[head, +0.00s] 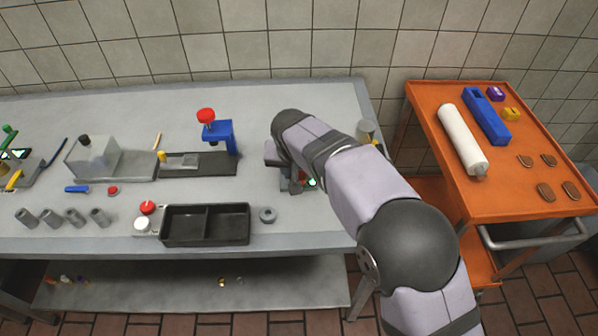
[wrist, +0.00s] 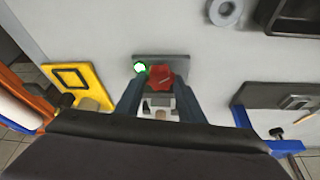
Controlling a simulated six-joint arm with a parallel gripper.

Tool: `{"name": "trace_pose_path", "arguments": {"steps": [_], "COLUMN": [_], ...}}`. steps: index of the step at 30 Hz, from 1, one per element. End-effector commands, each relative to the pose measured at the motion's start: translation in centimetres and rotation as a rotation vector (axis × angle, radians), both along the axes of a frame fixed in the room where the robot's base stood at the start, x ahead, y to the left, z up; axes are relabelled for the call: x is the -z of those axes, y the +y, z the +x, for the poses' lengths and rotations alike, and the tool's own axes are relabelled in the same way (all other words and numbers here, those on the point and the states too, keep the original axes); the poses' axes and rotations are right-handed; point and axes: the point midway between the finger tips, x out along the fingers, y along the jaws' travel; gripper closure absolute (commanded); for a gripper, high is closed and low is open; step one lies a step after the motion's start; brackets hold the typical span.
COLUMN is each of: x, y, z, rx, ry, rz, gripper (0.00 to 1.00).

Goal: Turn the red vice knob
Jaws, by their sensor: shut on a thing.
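The red vice knob (wrist: 163,73) shows in the wrist view between my two fingertips. My gripper (wrist: 157,84) is shut on it, with one dark finger on each side. A grey base plate (wrist: 174,59) lies behind the knob, and a white-and-grey part (wrist: 160,101) shows between the fingers. A lit green lamp (wrist: 139,68) is beside the left finger. In the head view my arm hides most of the vice and the knob; the green lamp (head: 312,183) shows beside my gripper (head: 290,180).
A blue press (head: 220,133) with a red ball handle stands left of my gripper. A black two-part tray (head: 205,244) and a grey ring (head: 267,215) lie near the front edge. An orange cart (head: 502,205) stands right.

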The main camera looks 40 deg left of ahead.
Motion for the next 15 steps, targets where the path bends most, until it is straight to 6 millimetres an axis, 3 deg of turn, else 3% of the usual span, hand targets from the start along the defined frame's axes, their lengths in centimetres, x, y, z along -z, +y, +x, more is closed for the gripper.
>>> {"name": "trace_pose_path", "arguments": {"steps": [15], "x": [-0.05], "y": [0.13], "z": [0.00], "rx": [0.095], "ry": [-0.001], "rz": [0.002], "gripper": [0.87]}}
